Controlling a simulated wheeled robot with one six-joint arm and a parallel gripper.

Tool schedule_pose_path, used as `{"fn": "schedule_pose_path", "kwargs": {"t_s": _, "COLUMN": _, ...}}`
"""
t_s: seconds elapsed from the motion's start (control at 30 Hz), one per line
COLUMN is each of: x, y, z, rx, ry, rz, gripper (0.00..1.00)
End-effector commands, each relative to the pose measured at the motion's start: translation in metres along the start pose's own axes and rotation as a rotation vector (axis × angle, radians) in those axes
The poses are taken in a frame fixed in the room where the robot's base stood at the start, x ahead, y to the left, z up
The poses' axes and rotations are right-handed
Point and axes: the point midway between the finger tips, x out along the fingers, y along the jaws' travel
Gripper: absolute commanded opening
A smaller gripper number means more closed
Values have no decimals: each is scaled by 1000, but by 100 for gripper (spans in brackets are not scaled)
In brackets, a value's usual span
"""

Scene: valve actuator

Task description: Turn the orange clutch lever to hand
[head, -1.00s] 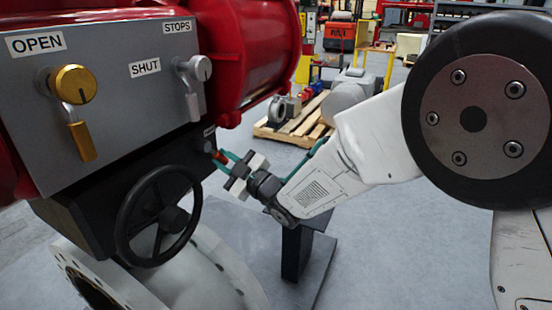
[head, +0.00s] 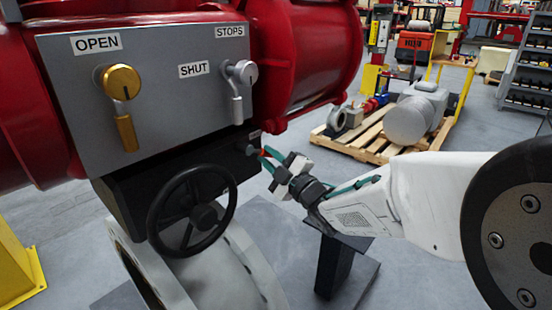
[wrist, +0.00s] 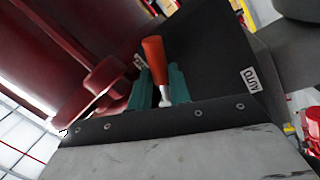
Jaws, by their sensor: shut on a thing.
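The orange clutch lever (wrist: 154,58) shows in the wrist view, with an orange grip and a pale metal stem. It stands between the two teal fingers of my gripper (wrist: 160,86), which is shut on it. It leans slightly towards a part-hidden label (wrist: 139,62), whose text I cannot read. The AUTO label (wrist: 250,80) is well to the right. In the head view my gripper (head: 267,156) is at the right side of the black gearbox (head: 140,190). Only a small orange bit of the lever (head: 263,152) shows there, mostly hidden by the fingers.
A black handwheel (head: 191,211) stands in front of the gearbox, left of my gripper. Above are a grey panel (head: 180,115) with brass and silver levers and a red actuator body (head: 310,60). A black stand (head: 333,265) is below my arm. A pallet (head: 375,140) lies behind.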

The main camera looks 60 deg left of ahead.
Motion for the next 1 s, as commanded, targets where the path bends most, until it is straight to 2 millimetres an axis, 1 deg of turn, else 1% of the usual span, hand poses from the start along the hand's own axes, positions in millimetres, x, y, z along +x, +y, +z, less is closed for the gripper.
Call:
{"fn": "schedule_pose_path", "kwargs": {"t_s": 0.17, "x": -1, "y": 0, "z": 1, "rx": 1, "ry": -3, "rz": -1, "gripper": 0}}
{"fn": "schedule_pose_path", "kwargs": {"t_s": 0.2, "x": -1, "y": 0, "z": 1, "rx": 1, "ry": -3, "rz": -1, "gripper": 25}}
{"fn": "schedule_pose_path", "kwargs": {"t_s": 0.27, "x": -1, "y": 0, "z": 1, "rx": 1, "ry": -3, "rz": -1, "gripper": 41}}
{"fn": "schedule_pose_path", "kwargs": {"t_s": 0.53, "x": -1, "y": 0, "z": 1, "rx": 1, "ry": -2, "rz": 0, "gripper": 41}}
{"fn": "schedule_pose_path", "kwargs": {"t_s": 0.63, "x": -7, "y": 0, "z": 1, "rx": 1, "ry": -3, "rz": 0, "gripper": 41}}
{"fn": "schedule_pose_path", "kwargs": {"t_s": 0.73, "x": -21, "y": 0, "z": 2, "rx": 1, "ry": -4, "rz": -1, "gripper": 41}}
{"fn": "schedule_pose_path", "kwargs": {"t_s": 0.9, "x": -52, "y": 0, "z": 2, "rx": 1, "ry": -5, "rz": -2, "gripper": 41}}
{"fn": "schedule_pose_path", "kwargs": {"t_s": 1.0, "x": -66, "y": 1, "z": 2, "rx": 1, "ry": -5, "rz": 0, "gripper": 41}}
